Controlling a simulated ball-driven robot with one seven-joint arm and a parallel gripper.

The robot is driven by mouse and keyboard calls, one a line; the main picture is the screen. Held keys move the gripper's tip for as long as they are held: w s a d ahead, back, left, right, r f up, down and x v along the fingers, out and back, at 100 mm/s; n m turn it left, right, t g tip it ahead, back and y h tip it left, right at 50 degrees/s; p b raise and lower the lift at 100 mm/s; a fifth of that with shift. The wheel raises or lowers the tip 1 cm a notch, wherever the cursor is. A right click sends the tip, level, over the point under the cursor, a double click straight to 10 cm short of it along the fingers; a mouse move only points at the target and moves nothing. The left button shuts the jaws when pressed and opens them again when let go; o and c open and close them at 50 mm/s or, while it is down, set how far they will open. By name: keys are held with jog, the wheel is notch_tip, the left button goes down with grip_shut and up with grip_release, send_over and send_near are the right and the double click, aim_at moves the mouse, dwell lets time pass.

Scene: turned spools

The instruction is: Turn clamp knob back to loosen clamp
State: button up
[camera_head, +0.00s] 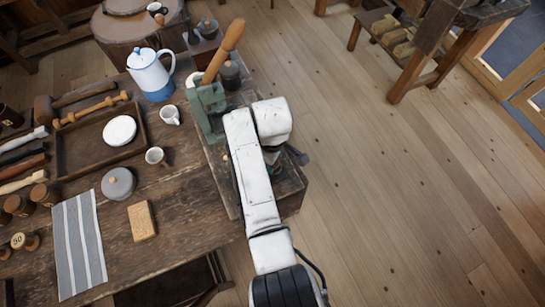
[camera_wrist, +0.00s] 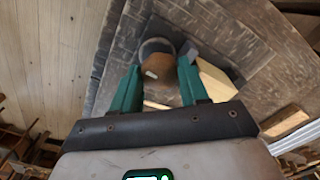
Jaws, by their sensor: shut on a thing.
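In the wrist view my gripper (camera_wrist: 158,68) has its two green fingers on either side of a round brown wooden knob (camera_wrist: 157,66), which I take to be the clamp knob. The fingers are closed on it. A dark grey round part shows behind the knob, and a pale wooden block (camera_wrist: 215,82) lies to the right of it. A green metal fixture (camera_head: 206,106) with a slanting wooden handle (camera_head: 224,50) stands just beyond the arm. Whether the clamp is tight cannot be told.
The workbench (camera_head: 190,215) holds a blue and white pot (camera_head: 150,72), white mugs (camera_head: 170,115), a wooden tray (camera_head: 68,160), a grey lidded pot (camera_head: 118,184), a cork block (camera_head: 142,220) and a striped cloth (camera_head: 78,245). The floor at right is open.

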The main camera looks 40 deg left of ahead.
jog(key=shift+a+r, duration=0.1)
jog(key=shift+a, duration=0.05)
jog(key=o, duration=1)
jog(key=shift+o, duration=0.2)
